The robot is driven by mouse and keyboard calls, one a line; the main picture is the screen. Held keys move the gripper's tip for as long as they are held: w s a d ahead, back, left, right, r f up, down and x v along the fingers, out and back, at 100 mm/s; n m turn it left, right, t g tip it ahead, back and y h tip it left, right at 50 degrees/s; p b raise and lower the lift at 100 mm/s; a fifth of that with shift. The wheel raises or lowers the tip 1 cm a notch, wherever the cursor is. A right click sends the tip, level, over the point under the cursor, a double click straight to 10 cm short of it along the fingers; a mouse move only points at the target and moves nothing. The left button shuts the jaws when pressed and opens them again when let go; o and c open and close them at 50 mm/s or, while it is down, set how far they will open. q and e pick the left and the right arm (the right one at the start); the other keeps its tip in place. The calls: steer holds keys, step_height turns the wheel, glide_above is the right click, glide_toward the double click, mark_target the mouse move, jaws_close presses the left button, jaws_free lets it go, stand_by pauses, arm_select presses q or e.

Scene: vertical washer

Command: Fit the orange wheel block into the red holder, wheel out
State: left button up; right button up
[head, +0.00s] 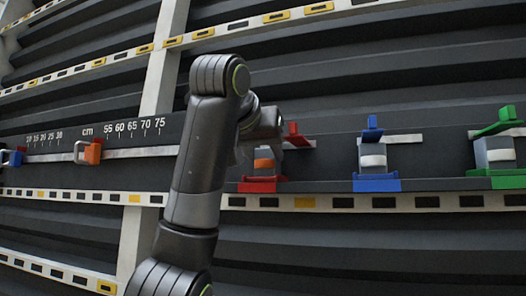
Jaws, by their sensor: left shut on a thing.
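The orange wheel block (264,163), a grey block with an orange wheel facing out, is at the red holder. The holder's red base (257,186) is just below the block and its red lever (295,138) stands to the upper right. My left gripper (263,143) is at the block's top, shut on it. Its fingertips are mostly hidden behind the wrist, and I cannot tell whether the block is fully seated. My right gripper is not in view.
A blue holder (377,184) and a green holder (498,182) stand to the right, each with a white-wheeled block. An orange slider (93,152) sits on the scale rail (140,152) at left. My left arm crosses the middle.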

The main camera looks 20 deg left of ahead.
arm_select(q)
steer(key=shift+f, duration=0.2)
steer(key=o, duration=1)
steer(key=shift+r, duration=0.25)
steer(key=b+v, duration=0.1)
steer(key=b, duration=0.1)
steer(key=b+v, duration=0.3)
steer(key=shift+s+f+b, duration=0.15)
steer(key=shift+s+b, duration=0.25)
steer(key=shift+s, duration=0.05)
steer(key=b, duration=0.4)
glide_toward(264, 156)
steer(key=shift+r+v, duration=0.15)
steer(key=shift+v, duration=0.6)
steer(key=shift+r+v, duration=0.15)
steer(key=shift+v, duration=0.6)
steer(key=shift+w, duration=0.2)
